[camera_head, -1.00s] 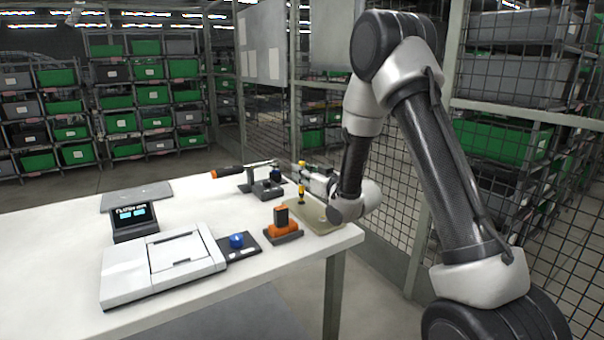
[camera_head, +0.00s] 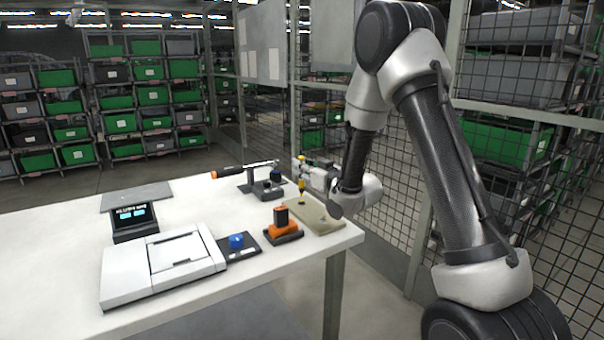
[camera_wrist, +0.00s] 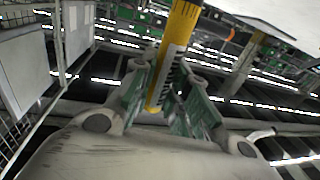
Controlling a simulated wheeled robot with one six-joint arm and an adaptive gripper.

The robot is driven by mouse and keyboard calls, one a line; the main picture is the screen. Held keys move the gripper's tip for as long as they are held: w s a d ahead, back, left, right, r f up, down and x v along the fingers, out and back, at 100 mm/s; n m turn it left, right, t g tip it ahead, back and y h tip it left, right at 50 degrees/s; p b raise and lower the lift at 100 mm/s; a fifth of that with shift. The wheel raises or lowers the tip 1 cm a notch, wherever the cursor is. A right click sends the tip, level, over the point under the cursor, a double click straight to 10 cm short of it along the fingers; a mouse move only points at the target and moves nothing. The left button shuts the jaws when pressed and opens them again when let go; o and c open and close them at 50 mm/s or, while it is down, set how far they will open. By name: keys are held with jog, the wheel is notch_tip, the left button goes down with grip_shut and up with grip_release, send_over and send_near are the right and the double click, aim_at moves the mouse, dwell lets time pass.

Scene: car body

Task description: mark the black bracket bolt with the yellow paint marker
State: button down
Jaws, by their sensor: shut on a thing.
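My gripper (camera_head: 308,174) is shut on the yellow paint marker (camera_head: 301,188), which stands about upright over the tan mat (camera_head: 319,219) at the table's right end. In the wrist view the marker (camera_wrist: 174,55) runs up between the two green-padded fingers of my gripper (camera_wrist: 170,95). In the head view its lower end is close to the mat; I cannot tell whether it touches. No black bracket bolt can be made out in either view.
On the white table (camera_head: 60,262) stand an orange and black tool (camera_head: 283,228), a blue knob on a dark plate (camera_head: 236,242), a white device (camera_head: 165,265), a small display (camera_head: 134,218) and a dark fixture with an orange-handled tool (camera_head: 265,187). Wire mesh fencing is at the right.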

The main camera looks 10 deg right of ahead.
aim_at(302, 157)
jog(key=shift+r, duration=2.5)
